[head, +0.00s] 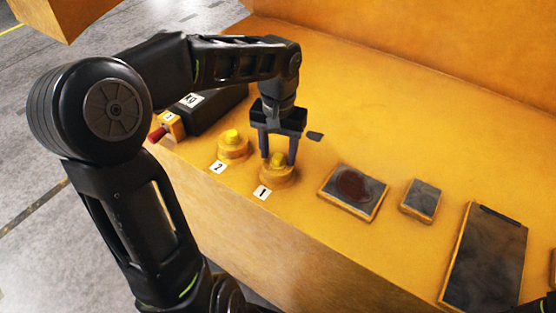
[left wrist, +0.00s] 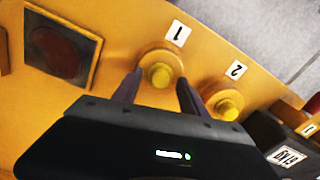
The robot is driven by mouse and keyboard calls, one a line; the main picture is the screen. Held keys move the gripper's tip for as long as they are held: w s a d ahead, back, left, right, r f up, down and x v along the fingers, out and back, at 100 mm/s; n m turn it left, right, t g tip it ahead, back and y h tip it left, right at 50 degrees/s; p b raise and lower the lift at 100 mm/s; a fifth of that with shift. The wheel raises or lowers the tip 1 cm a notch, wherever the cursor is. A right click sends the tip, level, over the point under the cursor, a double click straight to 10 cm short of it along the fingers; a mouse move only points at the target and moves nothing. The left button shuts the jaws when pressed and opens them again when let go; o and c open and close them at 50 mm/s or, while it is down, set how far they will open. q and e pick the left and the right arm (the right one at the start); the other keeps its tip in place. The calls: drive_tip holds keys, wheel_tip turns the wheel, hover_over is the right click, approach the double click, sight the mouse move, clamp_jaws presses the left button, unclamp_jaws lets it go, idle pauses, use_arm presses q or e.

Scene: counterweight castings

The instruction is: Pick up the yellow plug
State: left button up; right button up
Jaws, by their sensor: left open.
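Two yellow plugs stand on round orange-yellow bosses near the front edge of the yellow casting. One plug (head: 277,158) sits by the label 1 and also shows in the left wrist view (left wrist: 161,75). The other plug (head: 233,135) sits by the label 2, and in the left wrist view (left wrist: 228,108) it is to the right. My left gripper (head: 278,161) points down, open, with its fingers on either side of the plug at label 1. In the left wrist view the gripper (left wrist: 159,79) shows a gap beside the plug. Contact cannot be told.
A framed dark plate with a reddish patch (head: 352,187), a small dark block (head: 421,199) and a long dark panel (head: 485,260) lie right. A yellow wall (head: 430,40) rises behind.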

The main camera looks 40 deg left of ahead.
use_arm(q)
drive_tip(key=shift+c, duration=0.4)
clamp_jaws()
